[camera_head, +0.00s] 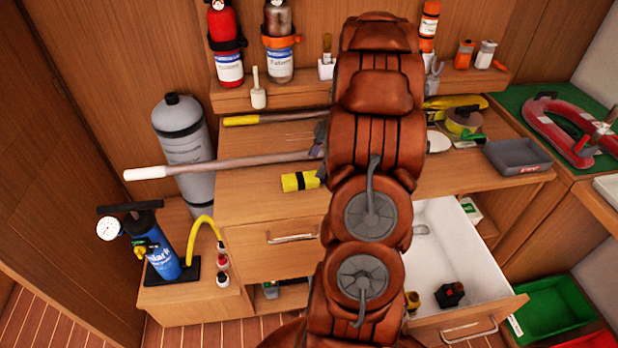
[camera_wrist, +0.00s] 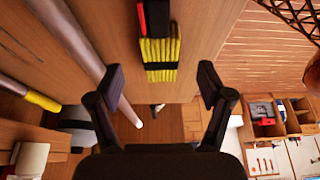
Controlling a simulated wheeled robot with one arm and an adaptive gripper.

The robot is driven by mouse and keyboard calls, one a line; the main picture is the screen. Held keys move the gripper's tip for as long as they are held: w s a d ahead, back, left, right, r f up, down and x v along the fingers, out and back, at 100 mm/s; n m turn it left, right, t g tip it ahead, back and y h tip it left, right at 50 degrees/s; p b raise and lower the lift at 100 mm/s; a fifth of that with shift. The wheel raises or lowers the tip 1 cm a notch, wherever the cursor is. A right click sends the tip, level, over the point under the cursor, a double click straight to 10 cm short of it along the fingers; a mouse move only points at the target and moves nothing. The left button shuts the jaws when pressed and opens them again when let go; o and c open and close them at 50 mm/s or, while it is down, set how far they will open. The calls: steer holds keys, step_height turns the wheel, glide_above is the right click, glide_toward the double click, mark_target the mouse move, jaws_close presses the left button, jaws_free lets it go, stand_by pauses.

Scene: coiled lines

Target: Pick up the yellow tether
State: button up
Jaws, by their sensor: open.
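The yellow tether (camera_head: 293,183) is a small bundle with a black band, lying on the wooden counter left of my arm in the head view. In the wrist view the yellow tether (camera_wrist: 161,51) shows at the top middle as close-laid strands with a black band, with a red and black piece at its upper end. My gripper (camera_wrist: 160,76) is open, its two fingers spread to either side of the bundle's lower end in the picture. Nothing is held between them.
A long pole with a white end (camera_head: 220,164) and a yellow-handled tool (camera_head: 270,117) lie behind the tether. An open white drawer (camera_head: 455,265) is at right, near a grey tray (camera_head: 517,157). A blue pump (camera_head: 165,245) stands at lower left.

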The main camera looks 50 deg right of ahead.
mark_target(310, 176)
steer(key=shift+p+x, duration=1.4)
steer(key=shift+x, duration=1.35)
steer(key=shift+a, duration=0.1)
steer(key=shift+c, duration=0.4)
jaws_close()
